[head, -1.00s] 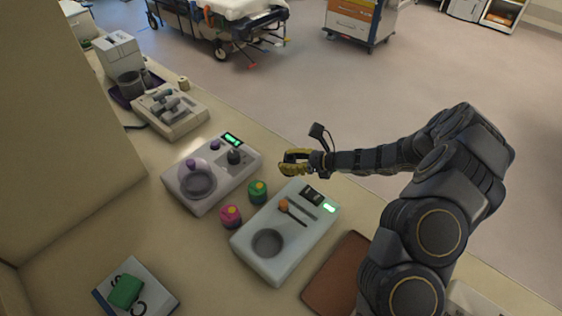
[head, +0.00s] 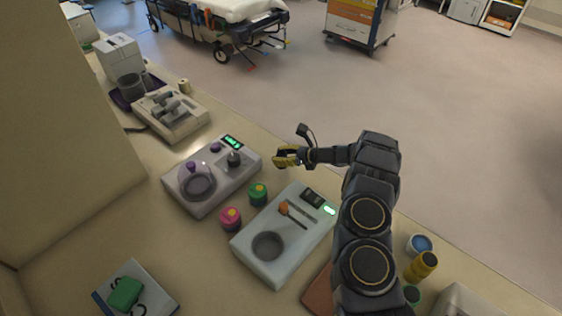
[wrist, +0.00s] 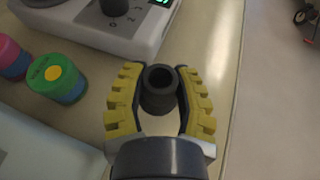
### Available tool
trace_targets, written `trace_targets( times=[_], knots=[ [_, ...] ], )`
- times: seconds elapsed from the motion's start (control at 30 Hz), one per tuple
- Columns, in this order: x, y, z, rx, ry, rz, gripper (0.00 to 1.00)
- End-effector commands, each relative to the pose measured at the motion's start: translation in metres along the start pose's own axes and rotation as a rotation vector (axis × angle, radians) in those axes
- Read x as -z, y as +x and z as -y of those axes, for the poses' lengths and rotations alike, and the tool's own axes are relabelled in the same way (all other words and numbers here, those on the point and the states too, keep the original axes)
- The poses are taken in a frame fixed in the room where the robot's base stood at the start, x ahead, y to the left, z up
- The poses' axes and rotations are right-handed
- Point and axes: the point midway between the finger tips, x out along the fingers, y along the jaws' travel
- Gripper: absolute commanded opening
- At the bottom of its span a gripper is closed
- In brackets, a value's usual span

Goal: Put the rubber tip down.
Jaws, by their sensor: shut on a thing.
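The rubber tip (wrist: 160,88) is a small dark grey hollow piece with a round open top. It is upright between the yellow ribbed pads of my gripper (wrist: 160,92), which is shut on it. The tip cannot be made out there. In the wrist view, bare counter lies around the tip; whether its base touches the counter I cannot tell.
The white device with a dish (head: 175,197) is left of my gripper. A green-lidded jar (head: 258,188) and a pink jar (head: 231,217) stand nearer. A second white device (head: 248,248) has a spoon-like tool on it. The counter edge (wrist: 229,100) is close on the right, with floor beyond.

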Motion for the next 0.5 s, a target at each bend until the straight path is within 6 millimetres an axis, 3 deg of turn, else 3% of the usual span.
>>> trace_targets(
  times=[0.03,0.2,0.5],
  knots=[
    [0.010,0.003,-0.001,-0.002,0.004,-0.003,0.00],
    [0.026,0.010,0.000,0.000,0.000,-0.002,0.00],
    [0.027,0.011,0.001,0.000,-0.001,-0.002,0.00]
  ],
)
